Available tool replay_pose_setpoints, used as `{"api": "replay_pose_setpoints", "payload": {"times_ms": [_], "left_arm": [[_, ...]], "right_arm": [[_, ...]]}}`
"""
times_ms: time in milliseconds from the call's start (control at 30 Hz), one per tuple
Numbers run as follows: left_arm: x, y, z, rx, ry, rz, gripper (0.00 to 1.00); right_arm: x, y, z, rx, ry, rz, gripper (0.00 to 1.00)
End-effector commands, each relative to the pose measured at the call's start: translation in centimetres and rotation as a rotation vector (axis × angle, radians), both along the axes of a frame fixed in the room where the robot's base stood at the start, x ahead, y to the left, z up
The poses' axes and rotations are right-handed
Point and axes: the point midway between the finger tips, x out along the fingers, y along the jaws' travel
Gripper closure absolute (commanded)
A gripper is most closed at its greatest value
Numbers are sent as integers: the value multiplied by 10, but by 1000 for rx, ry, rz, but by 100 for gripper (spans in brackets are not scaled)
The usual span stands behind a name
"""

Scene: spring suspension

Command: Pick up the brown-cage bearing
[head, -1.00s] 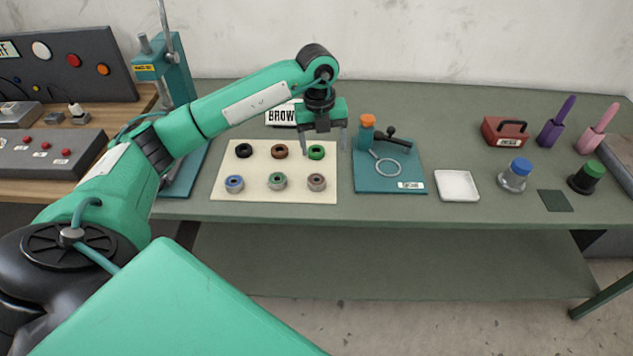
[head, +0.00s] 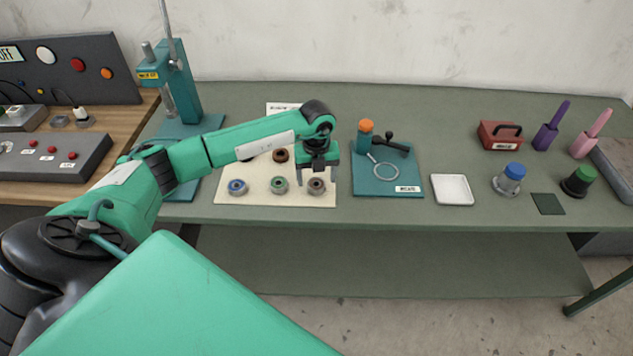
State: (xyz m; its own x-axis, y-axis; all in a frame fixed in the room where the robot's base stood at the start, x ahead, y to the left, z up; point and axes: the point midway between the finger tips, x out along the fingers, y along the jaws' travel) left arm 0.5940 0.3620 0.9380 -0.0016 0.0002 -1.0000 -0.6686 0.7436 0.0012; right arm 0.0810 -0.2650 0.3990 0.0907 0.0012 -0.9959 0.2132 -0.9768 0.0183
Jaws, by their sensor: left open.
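The brown-cage bearing (head: 316,187) is the right one in the front row on the cream mat (head: 225,198), a grey ring with a brownish inner part. My left gripper (head: 317,178) is open, pointing down, with one finger to each side of this bearing in the picture. I cannot tell whether the fingers touch it or how high they are above the mat. My right gripper is not in view.
A blue-centred bearing (head: 237,187) and a green-centred bearing (head: 279,185) sit left of it. A brown ring (head: 280,155) lies behind. A teal plate (head: 372,187) with an orange-topped post and a white tray (head: 452,190) stand to the right.

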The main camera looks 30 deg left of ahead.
Motion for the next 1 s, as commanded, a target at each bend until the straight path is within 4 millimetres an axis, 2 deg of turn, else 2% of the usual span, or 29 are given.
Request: {"api": "replay_pose_setpoints", "payload": {"times_ms": [167,400,667,700,1000], "left_arm": [[0,0,-17,-1,-1,0,28],[0,0,-19,0,-1,-1,28],[0,0,-19,0,-1,0,79],[0,0,-18,-1,-2,0,82],[1,0,-15,0,-3,0,82]], "right_arm": [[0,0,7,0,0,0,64],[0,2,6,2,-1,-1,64],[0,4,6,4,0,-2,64],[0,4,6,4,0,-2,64],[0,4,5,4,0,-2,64]]}}
